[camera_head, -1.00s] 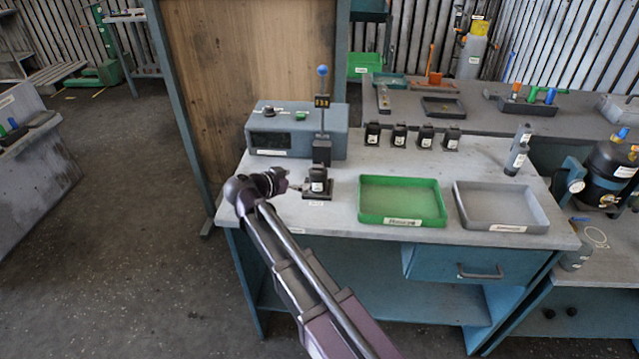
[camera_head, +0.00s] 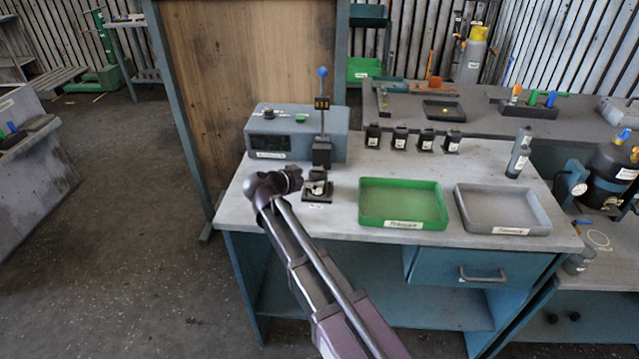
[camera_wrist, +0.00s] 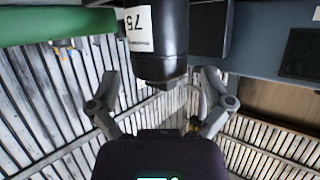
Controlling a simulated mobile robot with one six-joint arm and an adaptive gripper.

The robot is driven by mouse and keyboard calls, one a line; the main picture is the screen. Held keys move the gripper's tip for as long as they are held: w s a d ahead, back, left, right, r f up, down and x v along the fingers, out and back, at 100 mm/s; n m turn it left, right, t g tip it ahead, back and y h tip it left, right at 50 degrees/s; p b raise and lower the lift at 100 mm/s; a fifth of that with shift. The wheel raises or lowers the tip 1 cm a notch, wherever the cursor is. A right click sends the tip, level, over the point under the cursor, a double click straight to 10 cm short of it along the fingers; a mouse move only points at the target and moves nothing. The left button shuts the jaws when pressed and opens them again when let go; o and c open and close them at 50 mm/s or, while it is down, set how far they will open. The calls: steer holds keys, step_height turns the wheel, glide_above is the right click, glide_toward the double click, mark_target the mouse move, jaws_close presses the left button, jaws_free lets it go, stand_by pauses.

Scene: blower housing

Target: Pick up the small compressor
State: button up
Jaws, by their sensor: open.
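A small black unit with a white label (camera_head: 317,188) stands on a dark base near the front left of the grey bench; I take it to be the small compressor, though its label is too small to read here. In the wrist view a black cylindrical body (camera_wrist: 160,50) with a white label reading 75, upside down, lies between and beyond my fingers. My gripper (camera_wrist: 160,85) is open, one finger on each side, with gaps to the body. In the head view my gripper (camera_head: 302,181) is at the unit's left side and partly covers it.
A grey-blue tester box (camera_head: 290,140) and a blue-tipped post (camera_head: 322,110) stand behind. Several similar black units (camera_head: 400,137) line the back edge. A green tray (camera_head: 404,224) and a grey tray (camera_head: 500,230) are to the right. A black tank (camera_head: 612,170) stands far right.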

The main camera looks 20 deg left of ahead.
mark_target(318, 168)
steer(key=shift+b+x, duration=0.5)
steer(key=shift+x, duration=1.2)
steer(key=shift+c, duration=0.2)
steer(key=shift+r, duration=0.1)
steer(key=c, duration=1.1)
steer(key=shift+c, duration=0.2)
steer(key=shift+r, duration=0.15)
step_height(318, 168, up, 4)
steer(key=p, duration=0.4)
steer(key=shift+f, duration=0.25)
steer(key=s+d, duration=0.4)
steer(key=s, duration=0.3)
steer(key=s+d+r+p, duration=0.1)
steer(key=s+d, duration=0.3)
steer(key=s, duration=0.3)
steer(key=shift+r, duration=0.1)
